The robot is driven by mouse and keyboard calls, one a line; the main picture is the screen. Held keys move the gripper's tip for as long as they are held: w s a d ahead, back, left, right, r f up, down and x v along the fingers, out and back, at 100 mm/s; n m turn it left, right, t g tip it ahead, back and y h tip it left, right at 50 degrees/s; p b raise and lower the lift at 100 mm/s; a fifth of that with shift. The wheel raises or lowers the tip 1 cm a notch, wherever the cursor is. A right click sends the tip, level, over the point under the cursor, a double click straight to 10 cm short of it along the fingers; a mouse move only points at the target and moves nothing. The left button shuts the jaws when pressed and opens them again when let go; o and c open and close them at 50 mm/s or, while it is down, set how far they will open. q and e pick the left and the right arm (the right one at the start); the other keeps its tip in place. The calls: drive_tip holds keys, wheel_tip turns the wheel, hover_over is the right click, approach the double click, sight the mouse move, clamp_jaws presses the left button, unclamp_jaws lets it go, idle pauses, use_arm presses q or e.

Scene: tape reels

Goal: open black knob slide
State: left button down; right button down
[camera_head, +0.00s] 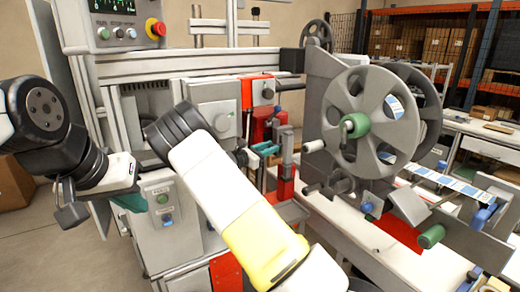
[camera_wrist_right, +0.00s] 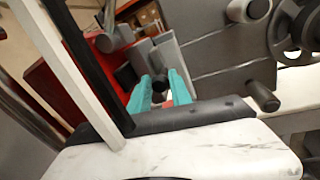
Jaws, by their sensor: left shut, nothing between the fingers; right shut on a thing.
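My right gripper (camera_wrist_right: 161,88) shows its teal fingers in the right wrist view, closed on a small black knob (camera_wrist_right: 158,83) between them. In the head view, the right gripper (camera_head: 266,148) reaches in beside the red and grey slide assembly (camera_head: 286,150), and the knob is hidden there by the fingers and arm. My left gripper (camera_head: 130,200) is shut and empty, with teal fingertips by the front of the machine's lower control box, far left of the slide. I cannot tell whether the left fingertips touch the box.
Large grey reels (camera_head: 372,122) stand right of the slide on a grey machine plate. A control panel with a red emergency button (camera_head: 155,28) is at the upper left. A grey box with buttons (camera_head: 165,215) stands at the lower left. Open floor shows at the left.

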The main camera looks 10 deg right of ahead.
drive_tip(key=c, duration=1.2)
unclamp_jaws()
drive_tip(key=shift+r, duration=0.5)
drive_tip(key=s+a+r, duration=0.2)
drive_tip(key=s, duration=0.5)
drive_tip(key=s+a+r, duration=0.2)
drive_tip(key=s, duration=0.6)
drive_tip(key=shift+s+a, duration=0.15)
drive_tip(key=shift+s, duration=0.05)
